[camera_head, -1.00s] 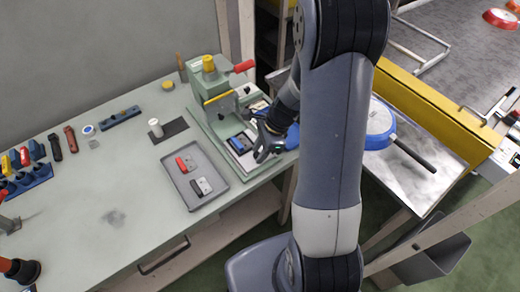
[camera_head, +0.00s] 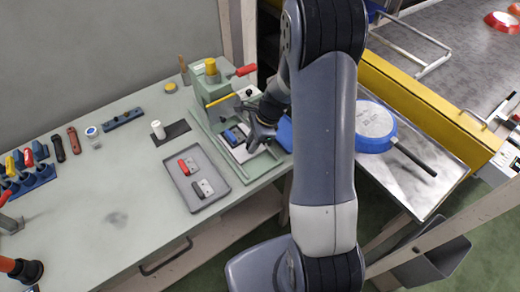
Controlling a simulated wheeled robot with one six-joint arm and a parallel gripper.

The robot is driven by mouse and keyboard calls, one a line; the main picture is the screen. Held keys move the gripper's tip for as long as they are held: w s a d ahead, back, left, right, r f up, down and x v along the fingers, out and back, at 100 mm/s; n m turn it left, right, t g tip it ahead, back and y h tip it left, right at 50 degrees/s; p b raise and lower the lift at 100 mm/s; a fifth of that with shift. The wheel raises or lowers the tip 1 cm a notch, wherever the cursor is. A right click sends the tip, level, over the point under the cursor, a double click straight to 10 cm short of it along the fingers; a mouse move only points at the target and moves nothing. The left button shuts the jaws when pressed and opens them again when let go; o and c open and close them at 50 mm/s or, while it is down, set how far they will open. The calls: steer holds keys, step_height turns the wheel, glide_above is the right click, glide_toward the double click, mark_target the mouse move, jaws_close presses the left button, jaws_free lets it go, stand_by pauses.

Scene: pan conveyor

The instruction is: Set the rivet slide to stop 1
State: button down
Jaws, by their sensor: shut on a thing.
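The green rivet press (camera_head: 205,88), with a yellow cap and a red-handled lever, stands at the bench's right end. My gripper (camera_head: 251,142) is over the bed at the slide's right side, shut on the slide. The fingers and wrist hide the grasped part and much of the bed's right side. Stop marks are too small to read.
A grey tray (camera_head: 217,178) with a red and a dark handle lies in front. A white cylinder (camera_head: 158,130) stands on a dark mat to its left. A blue pan (camera_head: 375,120) rests on the metal table at right.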

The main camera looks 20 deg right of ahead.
mark_target(240, 143)
steer(key=w, duration=0.2)
steer(key=w+a, duration=0.1)
steer(key=w, duration=0.1)
steer(key=shift+a, duration=0.15)
steer(key=c, duration=1.2)
jaws_free()
steer(key=shift+r, duration=0.1)
steer(key=v, duration=1)
steer(key=shift+r+b, duration=0.3)
steer(key=shift+b, duration=0.15)
steer(key=shift+c, duration=0.2)
